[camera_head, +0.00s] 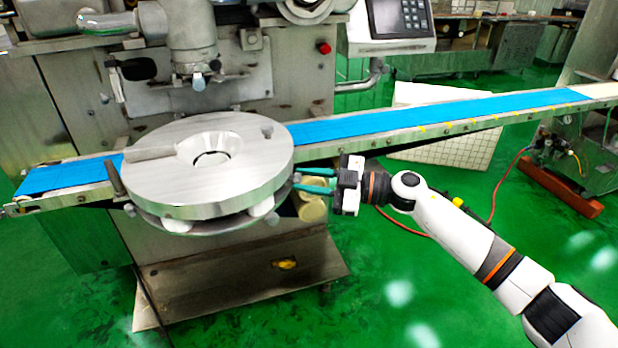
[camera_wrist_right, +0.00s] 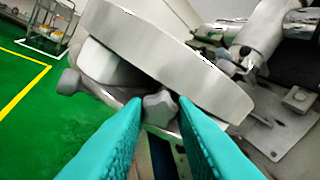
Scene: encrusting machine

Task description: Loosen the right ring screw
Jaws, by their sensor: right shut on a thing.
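The big round steel disc (camera_head: 230,170) of the machine sits over the blue conveyor. The right ring screw (camera_wrist_right: 160,107) is a grey lobed knob under the disc's rim in the right wrist view. My right gripper (camera_head: 298,180) has teal fingers that reach in from the right to the disc's edge. In the wrist view its fingertips (camera_wrist_right: 162,112) are on either side of the knob, shut on it. My left gripper is in neither view.
The blue conveyor belt (camera_head: 440,107) runs behind the disc to the far right. A second knob (camera_wrist_right: 69,82) shows at left under the disc in the wrist view. A beige cylinder (camera_head: 312,205) hangs just below my right fingers. Green floor (camera_head: 400,290) is open at front right.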

